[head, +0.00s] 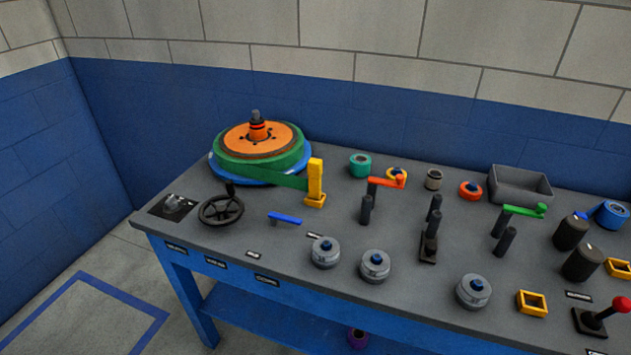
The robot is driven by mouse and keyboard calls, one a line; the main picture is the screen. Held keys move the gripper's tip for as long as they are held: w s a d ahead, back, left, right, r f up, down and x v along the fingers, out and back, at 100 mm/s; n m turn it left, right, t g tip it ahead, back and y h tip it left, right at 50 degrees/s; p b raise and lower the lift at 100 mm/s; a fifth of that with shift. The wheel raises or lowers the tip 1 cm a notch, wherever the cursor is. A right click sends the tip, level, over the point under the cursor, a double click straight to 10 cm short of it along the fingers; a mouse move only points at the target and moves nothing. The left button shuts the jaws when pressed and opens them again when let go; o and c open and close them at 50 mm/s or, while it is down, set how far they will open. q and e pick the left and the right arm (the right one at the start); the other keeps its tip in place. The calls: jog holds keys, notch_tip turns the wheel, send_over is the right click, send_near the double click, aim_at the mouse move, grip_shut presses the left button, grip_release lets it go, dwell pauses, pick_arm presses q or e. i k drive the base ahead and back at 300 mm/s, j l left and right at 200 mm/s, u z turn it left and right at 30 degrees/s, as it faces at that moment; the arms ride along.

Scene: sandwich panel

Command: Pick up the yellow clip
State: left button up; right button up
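A yellow upright piece (316,182) stands on the table right of the turntable, at the end of a green band; it looks most like the yellow clip. Its foot touches or nearly touches the table top. Two small yellow square frames also lie on the table, one near the front edge (532,304) and one at the right edge of the picture (618,268). I cannot tell for sure which yellow thing is the clip. Neither of my grippers is in view.
The grey table top (290,240) carries a turntable with an orange disc (258,141), a black handwheel (221,210), several grey round knobs (374,266), a red-handled lever (386,183), a green-handled lever (524,210) and a grey bin (519,185). A blue wall stands behind.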

aim_at(314, 167)
jog(key=l+u, duration=0.4)
jog(key=k+l+u, duration=0.1)
jog(key=u, duration=0.3)
jog(key=k+l+u, duration=0.1)
jog(key=l+u, duration=0.35)
